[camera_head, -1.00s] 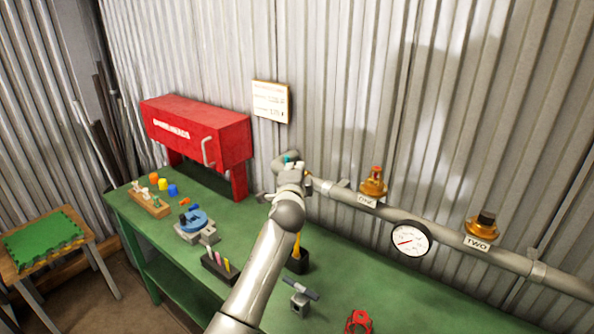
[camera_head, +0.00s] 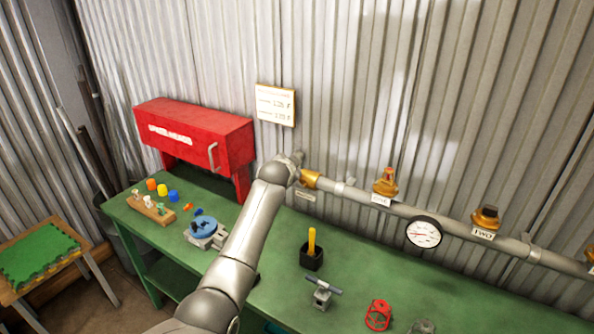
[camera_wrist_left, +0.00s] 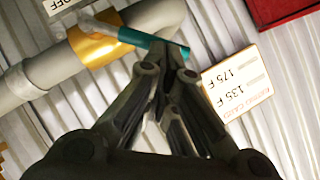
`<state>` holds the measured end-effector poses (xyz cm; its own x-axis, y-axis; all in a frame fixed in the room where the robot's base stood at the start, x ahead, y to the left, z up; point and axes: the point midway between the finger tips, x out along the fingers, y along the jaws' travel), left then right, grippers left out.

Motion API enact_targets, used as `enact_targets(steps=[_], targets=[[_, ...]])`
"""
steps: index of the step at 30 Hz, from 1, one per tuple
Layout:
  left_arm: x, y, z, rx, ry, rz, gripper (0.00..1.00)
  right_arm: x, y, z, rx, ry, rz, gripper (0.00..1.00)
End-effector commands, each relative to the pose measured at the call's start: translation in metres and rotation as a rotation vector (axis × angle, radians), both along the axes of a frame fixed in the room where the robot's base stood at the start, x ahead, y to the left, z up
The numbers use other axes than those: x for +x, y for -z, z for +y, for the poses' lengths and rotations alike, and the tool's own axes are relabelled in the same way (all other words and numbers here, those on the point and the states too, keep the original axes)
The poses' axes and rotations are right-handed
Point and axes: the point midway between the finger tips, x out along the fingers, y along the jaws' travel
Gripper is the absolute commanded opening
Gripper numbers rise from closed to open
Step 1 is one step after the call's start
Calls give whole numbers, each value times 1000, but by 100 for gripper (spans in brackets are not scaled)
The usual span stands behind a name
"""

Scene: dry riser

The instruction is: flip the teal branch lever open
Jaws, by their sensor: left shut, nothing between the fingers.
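The teal branch lever (camera_wrist_left: 152,40) shows in the left wrist view as a teal sleeve on a pale metal bar. It crosses the brass valve collar (camera_wrist_left: 95,45) on the grey pipe and points right. My left gripper (camera_wrist_left: 166,62) is shut and empty. Its fingertips are right at the teal sleeve and overlap it in the picture; I cannot tell whether they touch. In the head view the brass collar (camera_head: 310,179) shows at the pipe's left end, beside my left wrist, which hides the lever and most of the gripper (camera_head: 297,158). My right gripper is not in view.
A white card (camera_wrist_left: 238,84) hangs on the corrugated wall near the gripper. The red cabinet (camera_head: 195,133) stands left of the arm. The pressure gauge (camera_head: 423,232) and brass outlets line the pipe to the right. The green bench (camera_head: 370,265) holds small tools below.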

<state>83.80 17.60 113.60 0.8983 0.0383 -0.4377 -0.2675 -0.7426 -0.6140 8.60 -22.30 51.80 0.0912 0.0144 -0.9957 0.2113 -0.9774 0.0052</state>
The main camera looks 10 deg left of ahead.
Motion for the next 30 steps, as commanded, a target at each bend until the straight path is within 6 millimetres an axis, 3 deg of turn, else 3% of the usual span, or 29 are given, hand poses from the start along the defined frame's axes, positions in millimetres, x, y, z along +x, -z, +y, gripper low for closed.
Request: enact_targets(steps=[7, 18, 30], targets=[[6, 8, 6, -222, 0, 81, 0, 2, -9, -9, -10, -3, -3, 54], [12, 28, 21, -505, 2, 183, 0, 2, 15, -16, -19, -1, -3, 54], [15, 35, 28, -545, 3, 195, 0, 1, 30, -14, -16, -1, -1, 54]])
